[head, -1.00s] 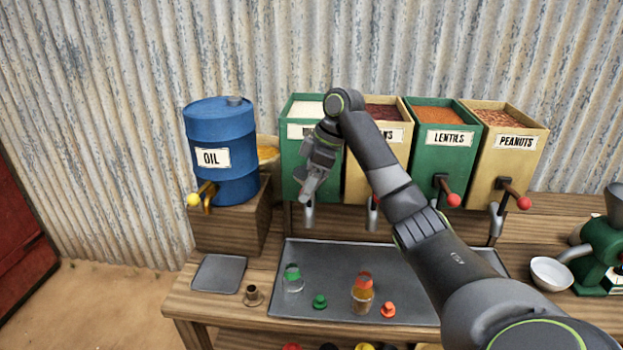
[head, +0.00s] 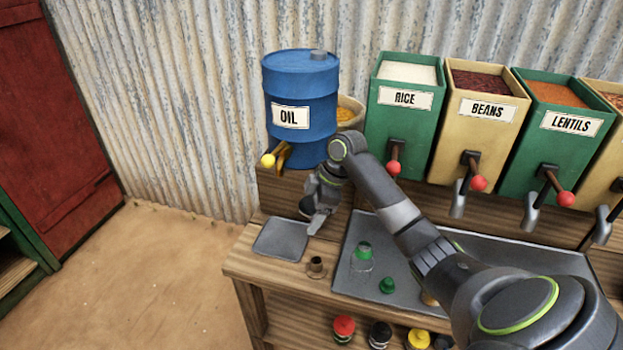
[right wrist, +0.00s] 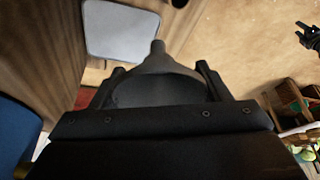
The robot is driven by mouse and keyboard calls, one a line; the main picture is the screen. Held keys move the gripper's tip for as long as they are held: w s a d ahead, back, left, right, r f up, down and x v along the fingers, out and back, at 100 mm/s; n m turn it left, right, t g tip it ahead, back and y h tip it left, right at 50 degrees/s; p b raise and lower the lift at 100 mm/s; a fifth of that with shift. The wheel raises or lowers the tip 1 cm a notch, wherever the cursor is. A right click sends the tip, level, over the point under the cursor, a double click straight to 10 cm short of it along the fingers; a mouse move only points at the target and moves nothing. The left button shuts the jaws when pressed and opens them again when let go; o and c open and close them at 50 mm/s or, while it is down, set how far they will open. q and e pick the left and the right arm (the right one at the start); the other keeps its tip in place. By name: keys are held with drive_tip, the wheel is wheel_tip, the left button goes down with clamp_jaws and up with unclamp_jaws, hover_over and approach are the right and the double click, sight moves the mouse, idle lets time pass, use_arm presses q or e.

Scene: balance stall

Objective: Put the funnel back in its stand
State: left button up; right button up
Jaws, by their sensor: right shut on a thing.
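A grey funnel (right wrist: 157,75) is between the fingers of my right gripper (right wrist: 160,88) in the right wrist view, its narrow spout pointing away from the palm. In the head view my right gripper (head: 320,218) is in front of the wooden block under the oil drum, above the counter. It hides most of the funnel there. A small brown stand (head: 316,266) with a round base is on the counter, below the gripper in the picture and apart from it. A dark jaw-like part, likely my left gripper (right wrist: 307,37), shows small at the right wrist view's edge.
A flat grey tray (head: 281,239) lies left of the stand. The blue oil drum (head: 301,90) has a yellow-knobbed tap. A large dark tray (head: 405,280) holds a green-topped jar (head: 362,258) and a green lid (head: 387,285). Bins with levers and spouts stand behind.

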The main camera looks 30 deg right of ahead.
use_arm(q)
drive_tip(key=f+b, duration=0.4)
drive_tip(key=b, duration=0.1)
drive_tip(key=shift+s+f, duration=0.25)
drive_tip(key=shift+f, duration=0.1)
use_arm(e)
drive_tip(key=s+f, duration=0.1)
drive_tip(key=f, duration=0.2)
drive_tip(key=s+a+f, duration=0.1)
drive_tip(key=f, duration=0.1)
drive_tip(key=s+f, duration=0.1)
drive_tip(key=f, duration=0.2)
drive_tip(key=shift+s+a+f, duration=0.1)
drive_tip(key=shift+a+f, duration=0.15)
drive_tip(key=shift+f, duration=0.1)
use_arm(q)
drive_tip(key=shift+r, duration=0.25)
drive_tip(key=shift+r+p, duration=0.3)
drive_tip(key=shift+p, duration=0.25)
use_arm(e)
drive_tip(key=shift+f, duration=0.15)
use_arm(q)
drive_tip(key=shift+f+b, duration=0.45)
use_arm(e)
drive_tip(key=shift+f, duration=1.5)
drive_tip(key=o, duration=1.1)
drive_tip(key=shift+o, duration=0.7)
